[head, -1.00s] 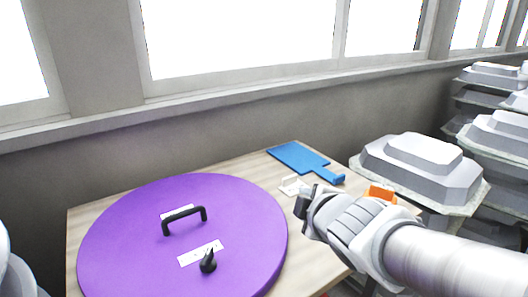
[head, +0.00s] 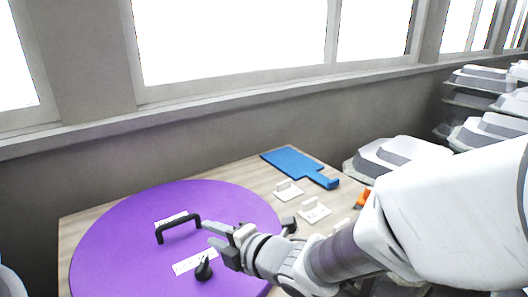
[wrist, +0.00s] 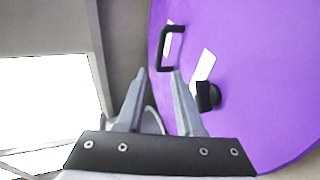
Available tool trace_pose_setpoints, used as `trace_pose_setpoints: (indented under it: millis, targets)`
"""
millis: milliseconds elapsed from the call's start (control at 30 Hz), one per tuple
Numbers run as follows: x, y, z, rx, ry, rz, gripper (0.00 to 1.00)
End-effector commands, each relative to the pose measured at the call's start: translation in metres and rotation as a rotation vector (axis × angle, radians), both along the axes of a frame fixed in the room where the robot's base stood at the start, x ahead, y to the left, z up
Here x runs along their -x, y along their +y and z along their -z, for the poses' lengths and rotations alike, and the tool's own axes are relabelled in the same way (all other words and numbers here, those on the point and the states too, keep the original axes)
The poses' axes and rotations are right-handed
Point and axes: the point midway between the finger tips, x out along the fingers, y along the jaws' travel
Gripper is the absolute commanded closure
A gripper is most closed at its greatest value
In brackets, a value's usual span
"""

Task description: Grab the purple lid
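The purple lid (head: 115,235) is a large flat disc lying on the wooden table, also filling the right of the wrist view (wrist: 255,85). It has a black bar handle (head: 178,220), a black knob (head: 204,268) and white labels. In the wrist view the handle (wrist: 181,46) is just ahead of my gripper (wrist: 158,72). The gripper's two fingers are apart with nothing between them. In the head view my gripper (head: 210,235) is over the lid, just right of the handle. I cannot tell whether it touches the lid.
A blue board (head: 292,163) and small white handled pieces (head: 313,210) lie on the table (head: 247,178) to the right. An orange item (head: 363,197) is partly behind my arm. Grey moulds (head: 395,153) are stacked at the right. A wall with windows stands behind.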

Motion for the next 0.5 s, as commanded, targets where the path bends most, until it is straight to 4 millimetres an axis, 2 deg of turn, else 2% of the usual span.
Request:
trace_pose_setpoints:
  millis: [100, 200, 500]
  targets:
    - [-0.002, 0.003, -0.001, 0.007, 0.005, 0.004, 0.64]
    - [-0.013, 0.017, 0.011, 0.004, 0.003, 0.004, 0.64]
    - [-0.040, 0.052, 0.026, 0.005, 0.002, 0.005, 0.64]
